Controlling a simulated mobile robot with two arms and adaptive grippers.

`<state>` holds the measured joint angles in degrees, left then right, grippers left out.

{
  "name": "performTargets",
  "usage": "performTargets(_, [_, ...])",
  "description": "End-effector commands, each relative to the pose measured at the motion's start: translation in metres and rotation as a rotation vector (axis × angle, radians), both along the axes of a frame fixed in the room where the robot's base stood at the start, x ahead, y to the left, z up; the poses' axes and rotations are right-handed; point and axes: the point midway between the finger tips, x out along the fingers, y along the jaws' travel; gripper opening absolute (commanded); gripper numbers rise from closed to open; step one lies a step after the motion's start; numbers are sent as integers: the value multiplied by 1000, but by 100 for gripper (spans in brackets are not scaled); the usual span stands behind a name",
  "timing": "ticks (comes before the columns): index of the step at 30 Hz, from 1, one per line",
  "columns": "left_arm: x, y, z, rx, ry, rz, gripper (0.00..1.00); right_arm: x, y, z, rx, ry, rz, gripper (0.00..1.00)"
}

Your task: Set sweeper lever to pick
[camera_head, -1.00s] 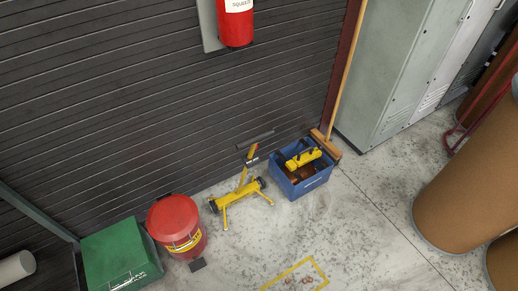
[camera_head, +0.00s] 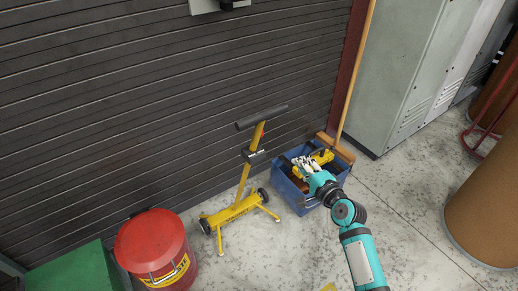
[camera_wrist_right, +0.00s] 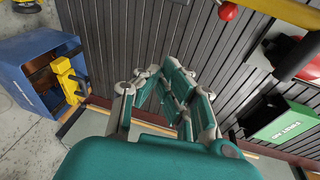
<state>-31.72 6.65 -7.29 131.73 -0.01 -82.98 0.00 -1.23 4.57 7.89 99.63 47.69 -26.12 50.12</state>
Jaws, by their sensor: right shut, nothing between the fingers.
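A yellow sweeper (camera_head: 240,192) stands upright on small wheels in front of the dark slatted wall, with a black crossbar handle (camera_head: 262,117) on its post. A small dark and grey fitting (camera_head: 253,155) sits partway up the post; I cannot read its setting. In the right wrist view, a red knob (camera_wrist_right: 228,11) shows at the top beside a yellow pole (camera_wrist_right: 285,10). My right gripper (camera_head: 308,163) is shut and empty, in front of or over the blue crate, right of the sweeper's post. Its fingers also show in the right wrist view (camera_wrist_right: 165,75). My left gripper is not in view.
The blue crate (camera_head: 291,192) holds a yellow tool (camera_head: 321,156). A broom (camera_head: 355,75) leans behind it. A red can (camera_head: 151,240) and a green box (camera_head: 75,272) stand left of the sweeper. Grey cabinets (camera_head: 407,75) and a brown drum (camera_head: 485,215) are right. Floor before the sweeper is clear.

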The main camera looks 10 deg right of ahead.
Motion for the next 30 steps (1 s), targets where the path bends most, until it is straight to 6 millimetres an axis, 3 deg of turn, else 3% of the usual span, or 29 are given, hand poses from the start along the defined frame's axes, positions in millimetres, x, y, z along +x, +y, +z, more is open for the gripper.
performTargets(6, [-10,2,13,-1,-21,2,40,4,-4,36,136,-110,0,0])
performTargets(9, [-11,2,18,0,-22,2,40,3,-4,44,155,-124,2,0])
performTargets(22, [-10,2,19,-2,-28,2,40,9,-3,45,157,-126,2,0])
performTargets(27, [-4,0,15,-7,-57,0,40,33,2,44,158,-127,2,0])
performTargets(30, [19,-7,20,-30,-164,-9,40,53,6,43,158,-127,2,0])
